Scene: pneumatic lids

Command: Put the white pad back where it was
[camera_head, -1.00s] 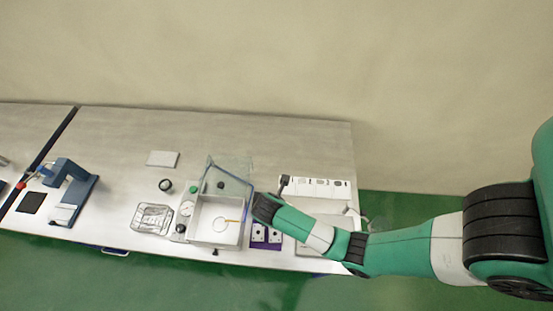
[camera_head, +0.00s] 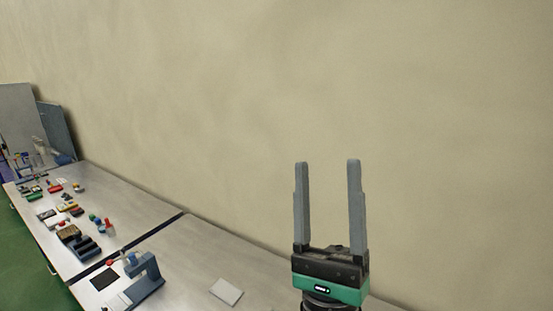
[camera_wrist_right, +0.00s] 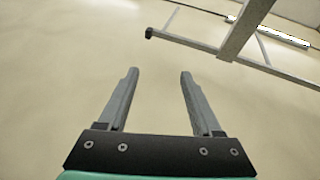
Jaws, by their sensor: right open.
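A flat white pad (camera_head: 226,291) lies on the bench near the bottom of the head view, right of a blue press-like device (camera_head: 149,279). Another pale flat piece (camera_head: 118,303) lies beside that device's base; I cannot tell which of the two is the task's pad. My right gripper (camera_head: 328,165) points up in front of the wall, right of the white pad and apart from it. Its fingers are wide apart with nothing between them, as the right wrist view (camera_wrist_right: 160,75) also shows. My left gripper is not in view.
A black square (camera_head: 104,279) lies left of the blue device. A second bench (camera_head: 120,190) at the left holds several small coloured items and a dark blue rack (camera_head: 88,246). The bench behind the white pad is bare. The wrist view shows an overhead metal frame (camera_wrist_right: 240,35).

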